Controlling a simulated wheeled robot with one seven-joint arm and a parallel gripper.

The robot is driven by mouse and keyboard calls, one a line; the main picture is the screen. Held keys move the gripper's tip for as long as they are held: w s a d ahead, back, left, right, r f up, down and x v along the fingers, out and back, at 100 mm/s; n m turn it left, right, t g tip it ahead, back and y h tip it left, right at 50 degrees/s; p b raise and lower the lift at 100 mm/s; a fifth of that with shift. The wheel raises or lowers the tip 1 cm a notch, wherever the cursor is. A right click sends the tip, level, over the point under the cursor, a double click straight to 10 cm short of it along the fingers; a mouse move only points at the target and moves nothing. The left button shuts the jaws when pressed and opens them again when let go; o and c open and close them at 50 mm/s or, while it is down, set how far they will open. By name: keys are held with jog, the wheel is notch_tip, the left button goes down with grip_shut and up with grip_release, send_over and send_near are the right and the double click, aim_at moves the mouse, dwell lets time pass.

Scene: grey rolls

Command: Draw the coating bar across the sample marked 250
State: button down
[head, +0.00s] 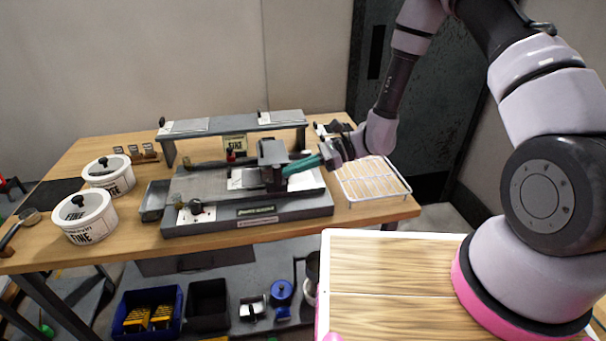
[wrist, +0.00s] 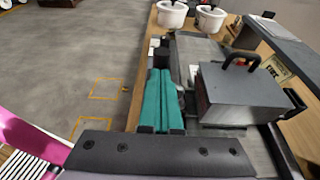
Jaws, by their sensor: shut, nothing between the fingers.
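A coating bench (head: 240,215) with a grey bed stands on the wooden table. A dark grey block (head: 272,152) sits across the bed; in the wrist view this block (wrist: 240,95) has a black handle on top. I cannot tell whether it is the coating bar or carries it. A pale sheet (head: 240,180) lies on the bed, partly hidden by the block. No 250 mark is readable. My gripper (head: 286,171), with teal fingers, is shut and empty at the block's right side. In the wrist view the closed fingers (wrist: 160,72) lie left of the block, apart from it.
A raised grey shelf (head: 235,124) with pale sheets stands behind the bench. Two white tubs (head: 86,217) stand at the left. A white wire rack (head: 370,180) is at the right. Bins (head: 148,312) sit below the table. Floor is open left in the wrist view.

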aim_at(277, 181)
jog(key=shift+s+a, duration=1.15)
jog(key=shift+a, duration=2.9)
jog(key=shift+w+d, duration=0.3)
jog(key=shift+d, duration=0.7)
jog(key=shift+w+d, duration=0.25)
jog(key=shift+d, duration=0.7)
jog(key=d+r+n+t+h, duration=0.1)
jog(key=d+r+n+h, duration=0.25)
jog(key=d+r, duration=0.5)
jog(key=d+r+n+t+h, duration=0.15)
jog(key=d+r+n, duration=0.35)
jog(key=r, duration=0.7)
jog(key=s+d+r+n+t+h, duration=0.1)
jog(key=s+d+r+t+h, duration=0.2)
jog(key=d+r, duration=0.5)
jog(key=s+d+r+n+t+h, duration=0.1)
jog(key=s+d+r+t+h, duration=0.3)
jog(key=d+r, duration=0.4)
jog(key=s+d+t, duration=0.1)
jog(key=d, duration=0.6)
jog(key=shift+r+t, duration=0.15)
jog(key=shift+t, duration=0.2)
